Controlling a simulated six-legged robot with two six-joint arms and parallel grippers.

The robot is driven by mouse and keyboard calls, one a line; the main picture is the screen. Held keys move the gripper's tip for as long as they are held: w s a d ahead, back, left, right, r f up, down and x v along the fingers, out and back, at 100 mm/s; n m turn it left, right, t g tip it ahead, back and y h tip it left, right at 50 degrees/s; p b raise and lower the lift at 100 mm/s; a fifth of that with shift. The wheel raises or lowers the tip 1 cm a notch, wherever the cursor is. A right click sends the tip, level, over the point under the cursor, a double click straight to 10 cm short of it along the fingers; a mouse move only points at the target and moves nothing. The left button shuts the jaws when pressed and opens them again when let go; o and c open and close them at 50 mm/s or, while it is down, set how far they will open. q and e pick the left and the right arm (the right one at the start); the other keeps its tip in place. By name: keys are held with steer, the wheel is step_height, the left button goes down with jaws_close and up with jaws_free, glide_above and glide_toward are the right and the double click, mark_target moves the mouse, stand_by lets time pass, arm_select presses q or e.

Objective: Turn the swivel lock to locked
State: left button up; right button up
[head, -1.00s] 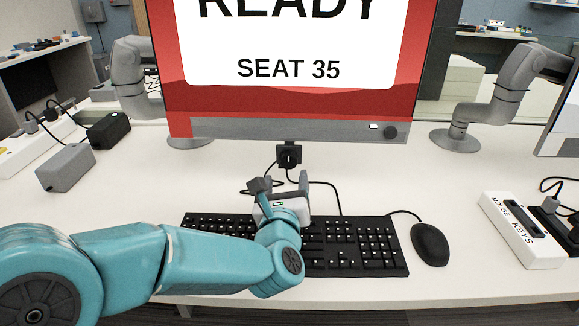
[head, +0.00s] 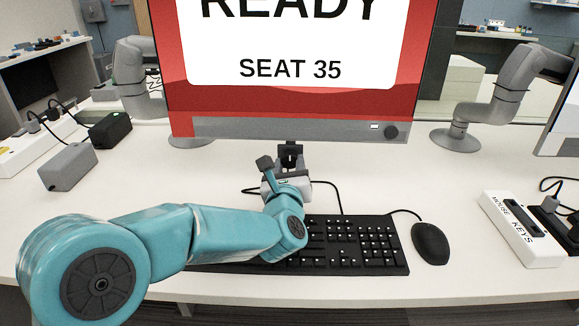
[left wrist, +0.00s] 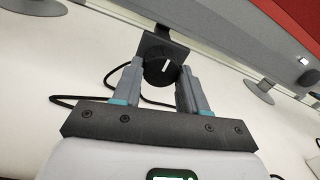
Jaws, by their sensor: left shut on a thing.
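The swivel lock is a black block with a round dark knob, below the monitor's lower edge in the head view (head: 290,150). In the left wrist view its knob (left wrist: 156,72) faces me, with a short white mark that looks near upright in that tilted picture. My left gripper (head: 280,164) is at the lock and partly covers it in the head view. In the left wrist view its two grey fingers (left wrist: 162,78) stand on either side of the knob, shut on it. My right gripper is in neither view.
A black keyboard (head: 355,245) lies under my left arm, with a mouse (head: 430,244) to its right. The monitor (head: 300,128) stands behind the lock. A black cable (head: 330,187) runs across the desk. A white box marked MOUSE KEYS (head: 520,230) is at the right.

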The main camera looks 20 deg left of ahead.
arm_select(q)
steer(key=shift+f+m+b, duration=0.15)
steer(key=shift+m+b, duration=1.2)
steer(key=shift+m, duration=0.25)
steer(key=shift+m+b, duration=0.35)
steer(key=shift+m, duration=0.55)
steer(key=m, duration=0.2)
steer(key=shift+a+m, duration=0.1)
steer(key=shift+m, duration=0.3)
steer(key=m, duration=0.4)
steer(key=shift+r, duration=0.3)
steer(key=m+p, duration=0.1)
steer(key=m, duration=0.4)
steer(key=shift+a+p, duration=0.1)
steer(key=shift+p, duration=0.3)
steer(key=shift+m, duration=0.4)
